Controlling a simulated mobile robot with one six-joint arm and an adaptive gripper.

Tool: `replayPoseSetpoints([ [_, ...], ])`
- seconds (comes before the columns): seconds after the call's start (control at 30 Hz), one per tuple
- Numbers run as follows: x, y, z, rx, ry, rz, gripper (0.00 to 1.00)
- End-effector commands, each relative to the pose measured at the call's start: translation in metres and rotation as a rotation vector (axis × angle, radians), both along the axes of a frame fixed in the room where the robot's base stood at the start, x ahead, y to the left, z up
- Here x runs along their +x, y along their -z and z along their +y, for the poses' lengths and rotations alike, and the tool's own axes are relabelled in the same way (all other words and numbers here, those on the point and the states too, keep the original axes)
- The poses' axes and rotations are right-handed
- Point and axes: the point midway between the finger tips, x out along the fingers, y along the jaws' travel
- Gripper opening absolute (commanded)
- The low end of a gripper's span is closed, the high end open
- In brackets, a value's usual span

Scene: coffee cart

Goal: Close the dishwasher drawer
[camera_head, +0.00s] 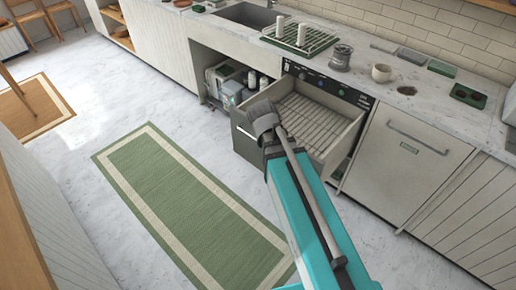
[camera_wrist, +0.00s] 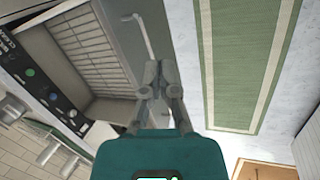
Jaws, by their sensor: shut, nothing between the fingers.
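The dishwasher drawer (camera_head: 312,122) is pulled out under the counter, with an empty-looking wire rack inside and a dark grey front panel (camera_head: 243,143). My gripper (camera_head: 262,114) is at the drawer's front edge, covering part of it; contact cannot be told. In the wrist view the drawer's rack (camera_wrist: 88,45) is on the left. The gripper's fingers (camera_wrist: 160,68) are together and empty, over the drawer's front. A pale bar-like handle (camera_wrist: 144,36) shows just beyond the fingertips.
A dark control panel (camera_head: 330,86) lies above the drawer. A closed panel with a handle (camera_head: 413,155) is to its right. An open bay (camera_head: 228,82) with containers is to its left. A green rug (camera_head: 185,195) lies on the clear floor in front.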

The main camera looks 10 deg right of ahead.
Motion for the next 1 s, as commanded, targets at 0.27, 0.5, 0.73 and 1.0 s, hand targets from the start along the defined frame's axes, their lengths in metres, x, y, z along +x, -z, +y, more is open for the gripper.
replayPoseSetpoints([
  [0.27, 0.028, 0.054, 0.001, -0.175, -0.202, 0.022, 0.0],
  [0.5, 0.051, 0.086, 0.003, -0.331, -0.369, 0.058, 0.0],
  [0.73, 0.073, 0.115, 0.01, -0.486, -0.521, 0.101, 0.0],
  [1.0, 0.099, 0.145, 0.023, -0.672, -0.689, 0.17, 0.0],
])
